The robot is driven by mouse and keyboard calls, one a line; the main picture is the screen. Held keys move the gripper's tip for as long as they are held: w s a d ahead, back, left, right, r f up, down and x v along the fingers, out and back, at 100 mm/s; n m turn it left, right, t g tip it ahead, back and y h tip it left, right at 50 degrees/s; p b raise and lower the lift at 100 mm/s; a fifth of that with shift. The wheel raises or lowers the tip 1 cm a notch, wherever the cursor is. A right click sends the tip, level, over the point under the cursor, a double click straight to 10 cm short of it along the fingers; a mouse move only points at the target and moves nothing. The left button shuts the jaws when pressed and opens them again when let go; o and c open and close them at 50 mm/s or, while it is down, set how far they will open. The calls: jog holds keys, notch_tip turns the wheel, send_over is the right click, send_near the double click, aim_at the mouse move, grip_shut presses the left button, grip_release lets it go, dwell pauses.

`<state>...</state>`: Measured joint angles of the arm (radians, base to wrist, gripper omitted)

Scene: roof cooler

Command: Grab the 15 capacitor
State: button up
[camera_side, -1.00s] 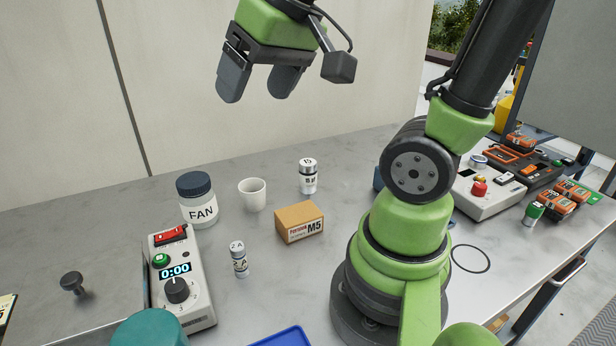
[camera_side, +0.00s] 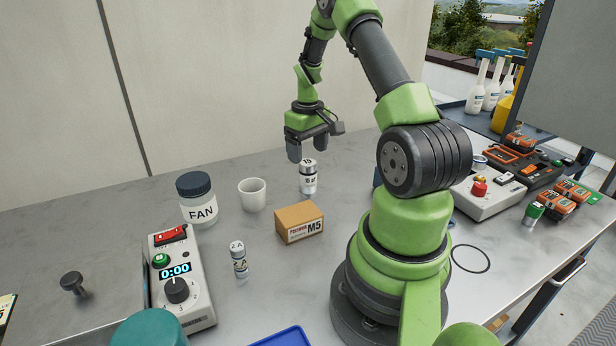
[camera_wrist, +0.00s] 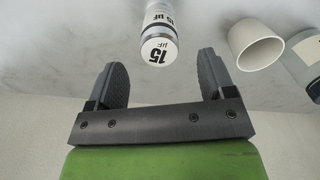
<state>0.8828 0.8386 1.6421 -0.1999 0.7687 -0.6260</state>
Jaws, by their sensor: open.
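The 15 capacitor is a white and silver can (camera_side: 308,180) standing upright at the back of the grey bench. My gripper (camera_side: 307,150) is open and empty. In the side view it is just above and behind the capacitor, its fingers overlapping the can's top edge in the picture. In the wrist view my two dark fingers (camera_wrist: 162,72) stand apart on either side of the can's line.
A white cup (camera_side: 252,195) and the FAN jar (camera_side: 200,212) stand left of the capacitor. An M5 box (camera_side: 299,223) is in front of it. A smaller 2 A can (camera_side: 239,260) stands near the timer box (camera_side: 180,280). The bench's back left is clear.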

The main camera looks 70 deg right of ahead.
aim_at(309, 174)
notch_tip(309, 174, down, 7)
jog(key=shift+s+f, duration=0.1)
dwell(0.3)
jog(key=c, duration=1)
